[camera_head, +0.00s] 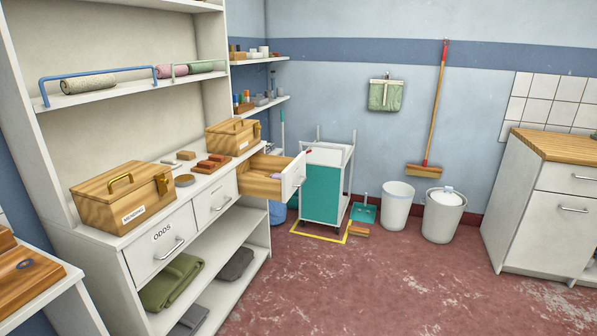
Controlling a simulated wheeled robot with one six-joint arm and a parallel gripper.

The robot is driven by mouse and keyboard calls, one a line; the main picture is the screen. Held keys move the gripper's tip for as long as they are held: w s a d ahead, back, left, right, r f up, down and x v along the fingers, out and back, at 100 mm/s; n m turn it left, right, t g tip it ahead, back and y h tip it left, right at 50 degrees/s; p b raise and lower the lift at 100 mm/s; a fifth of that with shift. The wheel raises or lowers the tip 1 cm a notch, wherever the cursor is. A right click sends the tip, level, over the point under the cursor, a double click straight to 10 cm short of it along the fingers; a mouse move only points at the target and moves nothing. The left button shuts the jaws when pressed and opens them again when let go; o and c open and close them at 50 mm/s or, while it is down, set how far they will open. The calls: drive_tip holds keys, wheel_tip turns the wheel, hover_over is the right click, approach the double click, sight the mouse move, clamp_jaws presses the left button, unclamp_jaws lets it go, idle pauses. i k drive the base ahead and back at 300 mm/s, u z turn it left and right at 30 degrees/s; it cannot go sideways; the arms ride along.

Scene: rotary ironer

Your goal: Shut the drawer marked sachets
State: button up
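A row of white drawers sits under the shelf unit's worktop. The left drawer (163,242) is shut and reads ODDS. The middle drawer (215,199) looks shut; its label is too small to read. My gripper is not in view.
Wooden boxes (124,196) and small blocks stand on the worktop. A white-and-teal cart (322,186) stands just beyond the open drawer, with two white bins (397,206) further right. The red floor (380,280) in front is clear.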

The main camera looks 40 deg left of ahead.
sight(252, 180)
drive_tip(key=u, duration=0.55)
drive_tip(key=i, duration=1.05)
drive_tip(key=u, duration=0.9)
drive_tip(key=i, duration=0.2)
drive_tip(key=u, duration=0.25)
drive_tip(key=k, duration=0.55)
drive_tip(key=z, duration=0.35)
drive_tip(key=i, duration=1.7)
drive_tip(key=u, duration=0.55)
